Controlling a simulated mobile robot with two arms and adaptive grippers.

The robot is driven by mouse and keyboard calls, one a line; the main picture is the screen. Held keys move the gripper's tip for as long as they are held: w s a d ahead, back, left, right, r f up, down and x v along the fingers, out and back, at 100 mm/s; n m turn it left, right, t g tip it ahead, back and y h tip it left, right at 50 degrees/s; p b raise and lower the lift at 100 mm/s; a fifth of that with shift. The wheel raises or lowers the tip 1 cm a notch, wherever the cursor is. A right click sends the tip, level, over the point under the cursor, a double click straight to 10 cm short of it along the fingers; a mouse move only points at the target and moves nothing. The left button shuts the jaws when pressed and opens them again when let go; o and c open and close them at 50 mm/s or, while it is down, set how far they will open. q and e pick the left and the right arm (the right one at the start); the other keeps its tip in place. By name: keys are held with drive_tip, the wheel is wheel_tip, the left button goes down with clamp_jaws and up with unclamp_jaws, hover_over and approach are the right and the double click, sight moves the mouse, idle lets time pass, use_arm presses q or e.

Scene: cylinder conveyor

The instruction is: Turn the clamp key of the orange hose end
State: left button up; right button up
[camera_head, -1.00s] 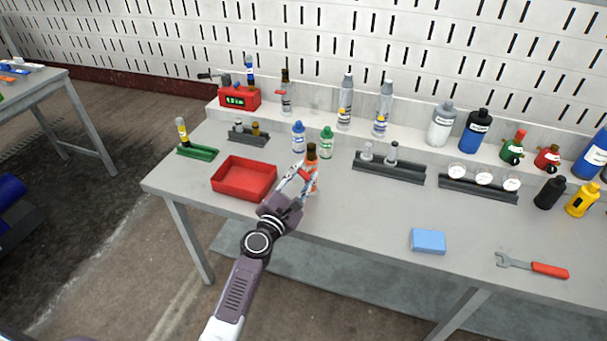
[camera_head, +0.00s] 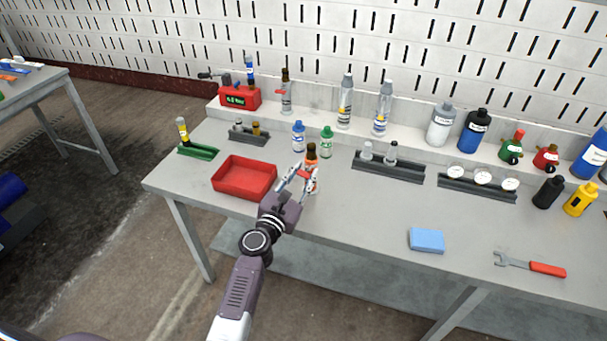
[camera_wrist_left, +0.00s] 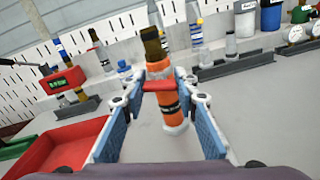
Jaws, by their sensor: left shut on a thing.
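The orange hose end (camera_wrist_left: 172,108) stands upright on the table, with a dark brown hose (camera_wrist_left: 152,45) coming out of its top and a black-labelled band. Its red clamp key (camera_wrist_left: 160,85) sticks out across its front. My left gripper (camera_wrist_left: 160,82) has its blue-padded fingers on either side of the key, and is shut on it. In the head view the left gripper (camera_head: 303,174) covers part of the hose end, and its brown top (camera_head: 311,151) shows above the fingers. My right gripper is in neither view.
A red tray (camera_head: 244,192) lies left of the gripper. Blue-capped (camera_head: 298,138) and green-capped (camera_head: 326,143) bottles stand close behind the hose end. A dark rack (camera_head: 388,168) is to the right. A blue block (camera_head: 427,240) and wrench (camera_head: 530,264) lie at the front right.

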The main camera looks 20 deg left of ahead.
use_arm(q)
drive_tip(key=o, duration=1.2)
drive_tip(key=s, duration=0.4)
drive_tip(key=s+a, duration=0.1)
drive_tip(key=s, duration=0.7)
drive_tip(key=shift+a, duration=0.15)
